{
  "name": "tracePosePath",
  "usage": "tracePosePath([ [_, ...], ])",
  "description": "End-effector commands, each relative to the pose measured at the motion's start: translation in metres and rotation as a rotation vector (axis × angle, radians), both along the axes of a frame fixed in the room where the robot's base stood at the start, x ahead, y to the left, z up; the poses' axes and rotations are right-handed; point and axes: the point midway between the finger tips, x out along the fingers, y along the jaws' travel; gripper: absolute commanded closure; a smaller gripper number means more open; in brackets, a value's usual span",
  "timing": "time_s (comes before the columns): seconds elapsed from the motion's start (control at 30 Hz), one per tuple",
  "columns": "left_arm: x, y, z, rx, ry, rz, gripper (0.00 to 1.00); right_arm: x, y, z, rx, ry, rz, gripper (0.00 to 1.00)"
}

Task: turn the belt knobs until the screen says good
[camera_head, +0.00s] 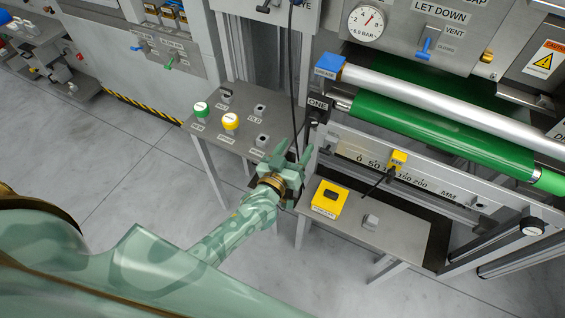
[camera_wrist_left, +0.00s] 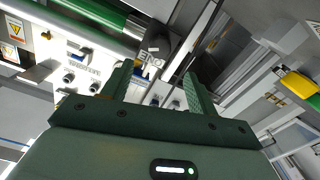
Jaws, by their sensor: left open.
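A black knob block marked ONE (camera_head: 318,112) sits at the left end of the green belt roller (camera_head: 440,135) in the head view. A second dark knob with a pale face (camera_head: 532,227) is at the lower right of the machine. My left gripper (camera_head: 295,151) is open, its fingers pointing up toward the ONE block, just below and left of it, apparently apart from it. No screen reading good is legible. My right gripper is not in view.
A grey panel (camera_head: 218,142) with green and yellow buttons stands left of my gripper. A small grey table (camera_head: 395,235) with a yellow box (camera_head: 329,198) is to the right. A black cable (camera_head: 292,75) hangs close by. The floor at left is clear.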

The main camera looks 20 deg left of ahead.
Motion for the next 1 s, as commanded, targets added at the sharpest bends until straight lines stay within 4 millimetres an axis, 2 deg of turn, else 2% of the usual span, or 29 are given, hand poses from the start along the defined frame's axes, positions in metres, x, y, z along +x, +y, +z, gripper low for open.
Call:
tracePosePath([
  [0.1,-0.031,0.001,0.002,0.0,0.002,0.0,0.41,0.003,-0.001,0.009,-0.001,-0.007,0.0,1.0],
  [0.2,-0.05,0.002,0.001,-0.001,0.001,0.0,0.41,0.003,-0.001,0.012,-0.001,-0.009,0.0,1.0],
  [0.33,-0.065,0.002,0.0,-0.001,0.0,0.0,0.41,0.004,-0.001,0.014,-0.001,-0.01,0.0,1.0],
  [0.5,-0.071,0.002,0.0,-0.001,-0.001,0.0,0.41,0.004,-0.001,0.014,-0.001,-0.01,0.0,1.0],
  [1.0,-0.071,0.002,-0.001,-0.011,0.002,-0.001,0.41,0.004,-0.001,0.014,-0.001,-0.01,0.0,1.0],
])
